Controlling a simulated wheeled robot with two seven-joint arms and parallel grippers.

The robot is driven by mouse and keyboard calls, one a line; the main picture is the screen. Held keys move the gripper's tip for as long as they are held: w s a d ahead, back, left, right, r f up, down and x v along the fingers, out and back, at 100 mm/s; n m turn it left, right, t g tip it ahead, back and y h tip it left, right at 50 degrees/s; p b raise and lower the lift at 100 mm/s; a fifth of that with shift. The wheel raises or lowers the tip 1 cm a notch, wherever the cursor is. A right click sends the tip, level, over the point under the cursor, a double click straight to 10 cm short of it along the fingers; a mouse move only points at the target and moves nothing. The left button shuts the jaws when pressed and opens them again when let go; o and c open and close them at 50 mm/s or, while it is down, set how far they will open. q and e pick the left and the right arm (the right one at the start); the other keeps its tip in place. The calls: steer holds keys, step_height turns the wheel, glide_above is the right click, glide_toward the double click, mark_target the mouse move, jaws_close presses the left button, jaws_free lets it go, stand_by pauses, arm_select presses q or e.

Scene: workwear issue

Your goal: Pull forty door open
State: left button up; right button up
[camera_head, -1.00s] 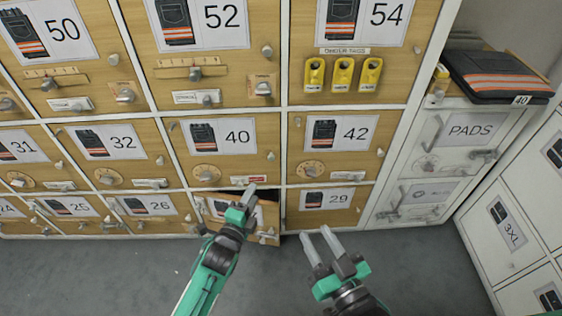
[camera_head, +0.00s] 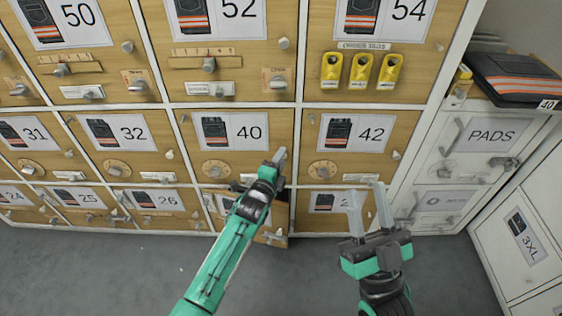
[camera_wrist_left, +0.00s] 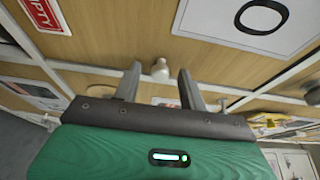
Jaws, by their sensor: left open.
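The door marked 40 (camera_head: 190,140) is a wood-coloured locker door in the middle of the wall and looks shut. My right gripper (camera_head: 367,190) is open and empty, in front of the lower doors to the right.
The door below 40 (camera_head: 273,222) stands ajar, partly behind my left arm. The door marked 42 (camera_head: 405,135) is beside 40. Yellow tags (camera_head: 360,70) hang above it. A folded dark garment (camera_head: 515,75) lies on the PADS cabinet at right. Grey floor (camera_head: 90,270) is clear.

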arm_select(q)
steer(key=shift+w+d, duration=0.15)
steer(key=shift+w, duration=0.2)
arm_select(e)
steer(key=shift+s+d+r+t, duration=0.15)
steer(key=shift+r+t, duration=0.15)
steer(key=shift+r, duration=0.05)
arm_select(q)
jaws_close()
steer(key=shift+s, duration=0.1)
